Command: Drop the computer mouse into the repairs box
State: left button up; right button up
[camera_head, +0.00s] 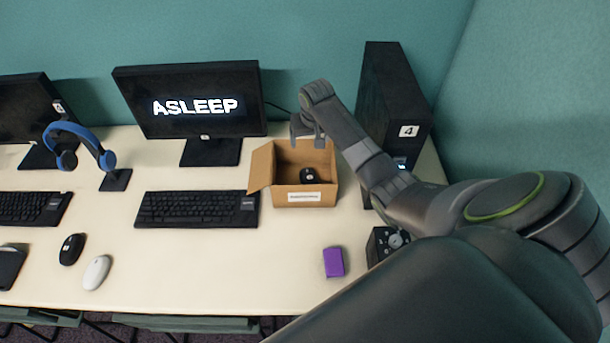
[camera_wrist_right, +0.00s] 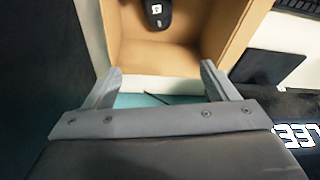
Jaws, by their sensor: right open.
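The repairs box (camera_head: 280,192) is an open cardboard box with a white label on its front, too small to read. A black computer mouse (camera_head: 308,176) lies inside it on the bottom; it also shows in the right wrist view (camera_wrist_right: 157,13), between the box walls (camera_wrist_right: 228,38). My right gripper (camera_head: 307,138) is open and empty, over the back edge of the box. In the right wrist view its two fingers (camera_wrist_right: 160,72) stand wide apart with nothing between them. The mouse is apart from the fingers. My left gripper is not in view.
A monitor reading ASLEEP (camera_head: 200,103) stands behind the box to the left, a black computer tower (camera_head: 395,110) to the right. A keyboard (camera_head: 197,208), another black mouse (camera_head: 72,249), a white mouse (camera_head: 97,272) and a purple block (camera_head: 333,262) lie on the table (camera_head: 200,270).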

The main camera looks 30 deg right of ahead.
jog(key=b+v, duration=0.1)
jog(key=v, duration=1.3)
jog(key=shift+r, duration=0.15)
